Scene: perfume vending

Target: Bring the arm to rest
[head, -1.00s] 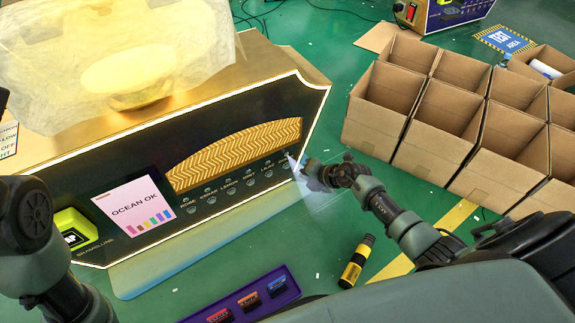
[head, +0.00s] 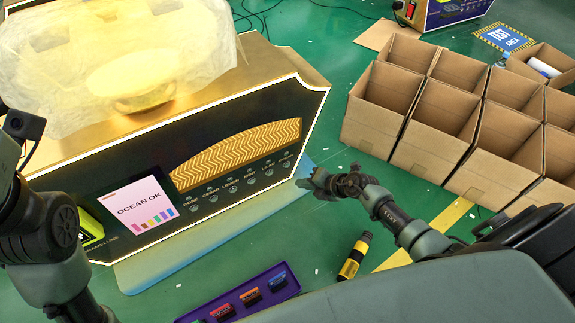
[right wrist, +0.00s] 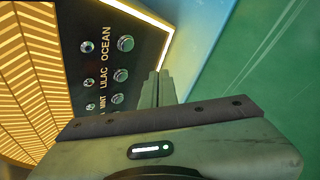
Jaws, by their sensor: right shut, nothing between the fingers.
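My right gripper (head: 304,182) is shut and empty, off the lower right of the vending machine's front (head: 308,105). It is apart from the button row, as far as the head view shows. In the right wrist view its closed fingers (right wrist: 158,88) point towards the machine's lit edge, beside the OCEAN button (right wrist: 125,43). The machine's screen (head: 139,205) reads OCEAN OK. My left arm comes in at the left edge of the head view; its gripper is not visible.
A purple tray (head: 290,287) with several small labelled blocks lies at the bottom. Green floor is clear between machine and boxes.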

